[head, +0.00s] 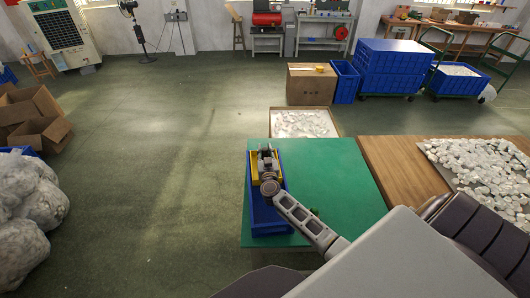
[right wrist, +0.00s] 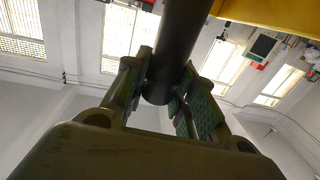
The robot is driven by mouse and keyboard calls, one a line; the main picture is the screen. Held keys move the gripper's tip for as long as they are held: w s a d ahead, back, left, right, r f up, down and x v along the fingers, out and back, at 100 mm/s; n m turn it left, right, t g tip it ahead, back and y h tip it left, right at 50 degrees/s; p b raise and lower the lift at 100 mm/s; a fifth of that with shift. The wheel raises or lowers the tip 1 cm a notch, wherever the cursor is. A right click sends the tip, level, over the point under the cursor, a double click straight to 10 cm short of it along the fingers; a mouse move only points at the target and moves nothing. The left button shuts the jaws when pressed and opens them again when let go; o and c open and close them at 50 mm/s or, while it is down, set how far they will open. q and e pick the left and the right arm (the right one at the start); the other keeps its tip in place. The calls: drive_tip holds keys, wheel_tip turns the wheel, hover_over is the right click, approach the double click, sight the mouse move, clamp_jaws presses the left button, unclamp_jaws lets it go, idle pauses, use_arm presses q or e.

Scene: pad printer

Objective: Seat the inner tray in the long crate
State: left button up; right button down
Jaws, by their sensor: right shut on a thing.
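The long blue crate (head: 266,217) stands on the left part of the green table top (head: 335,190). The yellow inner tray (head: 253,170) shows at the crate's far end, around my gripper; whether it rests inside or is held above the rim I cannot tell. My right gripper (head: 267,153) is over the tray. In the right wrist view, its fingers (right wrist: 172,80) are shut on a dark round bar (right wrist: 182,45), seemingly the tray's handle. A yellow edge of the tray (right wrist: 280,12) shows at the upper right there. My gripper and arm hide part of the tray and crate.
An open box of pale pieces (head: 304,123) stands just beyond the table. A wooden table (head: 395,165) with a heap of pale pieces (head: 480,165) adjoins on the right. The green top right of the crate is mostly clear. Floor lies open to the left.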

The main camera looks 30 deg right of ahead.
drive_tip(key=p, duration=0.2)
drive_tip(key=shift+p, duration=0.4)
idle(2.5)
drive_tip(key=shift+f+b, duration=1.8)
drive_tip(key=shift+f, duration=1.2)
idle(1.5)
drive_tip(key=shift+r+p, duration=0.3)
drive_tip(key=shift+p, duration=0.1)
